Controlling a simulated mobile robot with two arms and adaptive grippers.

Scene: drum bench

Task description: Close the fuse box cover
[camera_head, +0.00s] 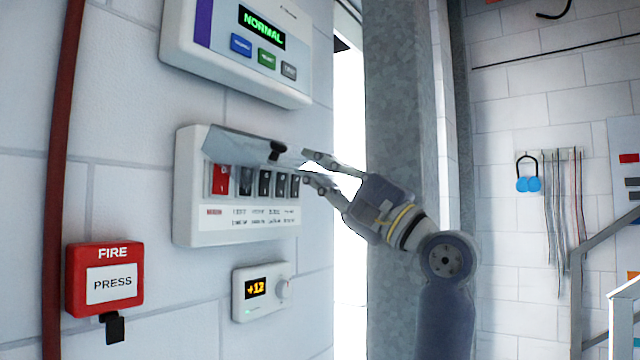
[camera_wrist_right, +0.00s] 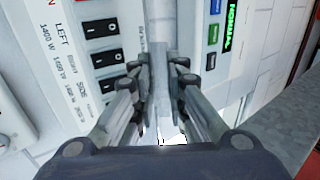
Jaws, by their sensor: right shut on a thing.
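The white fuse box (camera_head: 190,215) is on the wall in the head view, with a red switch and several black switches. Its clear cover (camera_head: 235,147) is hinged along the top and stands out from the box, partly open, above the switches. A black tab shows on the cover. My right gripper (camera_head: 309,167) is at the right end of the cover, shut on it. In the right wrist view, the fingers (camera_wrist_right: 160,85) close around a thin grey-white strip of the cover (camera_wrist_right: 160,22), with the switches at the left. My left gripper is not in view.
A panel reading NORMAL (camera_head: 240,60) sits above the box. A thermostat (camera_head: 262,292) and a red fire press box (camera_head: 104,280) are below. A red pipe (camera_head: 62,150) runs down at left. A grey metal column (camera_head: 395,90) stands behind my right arm.

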